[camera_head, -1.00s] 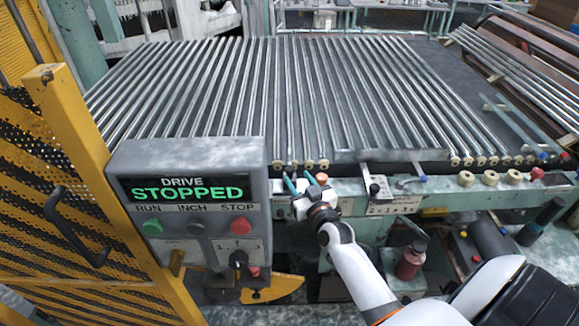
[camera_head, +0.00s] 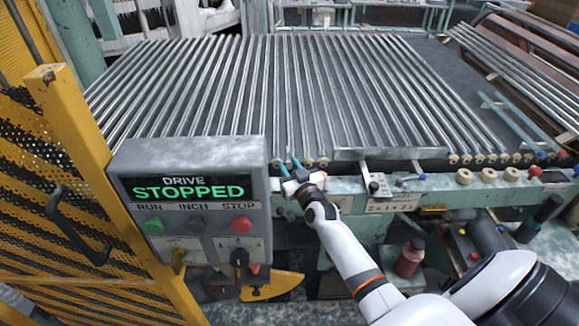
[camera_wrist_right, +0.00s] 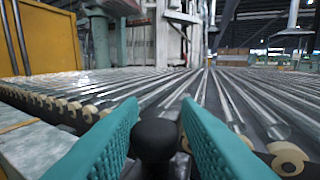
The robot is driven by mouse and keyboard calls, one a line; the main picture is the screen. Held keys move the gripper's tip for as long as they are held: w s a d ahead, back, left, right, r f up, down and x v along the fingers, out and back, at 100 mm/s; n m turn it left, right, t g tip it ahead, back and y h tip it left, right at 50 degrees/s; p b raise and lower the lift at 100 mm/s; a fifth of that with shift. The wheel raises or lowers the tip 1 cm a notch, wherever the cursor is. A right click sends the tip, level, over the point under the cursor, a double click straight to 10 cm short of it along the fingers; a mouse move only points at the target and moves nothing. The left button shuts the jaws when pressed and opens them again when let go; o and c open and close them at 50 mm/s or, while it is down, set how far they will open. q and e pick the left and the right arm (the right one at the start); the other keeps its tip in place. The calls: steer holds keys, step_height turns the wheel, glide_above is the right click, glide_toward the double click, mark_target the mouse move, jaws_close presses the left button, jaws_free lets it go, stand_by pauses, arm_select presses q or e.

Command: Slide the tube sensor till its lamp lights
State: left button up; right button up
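My right gripper (camera_head: 289,165) is at the front edge of the roller bed, just right of the drive box. Its teal fingers stand apart. In the right wrist view a round black knob (camera_wrist_right: 155,140) sits between the fingers (camera_wrist_right: 161,110); I see no clear grip on it. I cannot make out the rest of the part it belongs to. A metal bracket (camera_head: 364,176) with a black knob (camera_head: 374,187) stands on the front rail further right. I cannot tell which part is the tube sensor, and no lit lamp is clear. My left gripper is not in view.
The drive box (camera_head: 188,200) reads STOPPED and stands close left of my gripper. A yellow guard (camera_head: 75,150) is at the far left. Glass tubes (camera_head: 300,90) lie across the bed.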

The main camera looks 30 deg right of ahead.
steer(key=shift+s+d, duration=0.15)
steer(key=shift+d, duration=0.1)
jaws_close()
steer(key=o, duration=1)
jaws_free()
steer(key=shift+s+f, duration=0.1)
steer(key=shift+s, duration=0.25)
steer(key=s, duration=0.3)
steer(key=s+a+b, duration=0.1)
steer(key=s, duration=0.3)
steer(key=s+a, duration=0.1)
steer(key=s, duration=0.3)
steer(key=shift+s, duration=0.1)
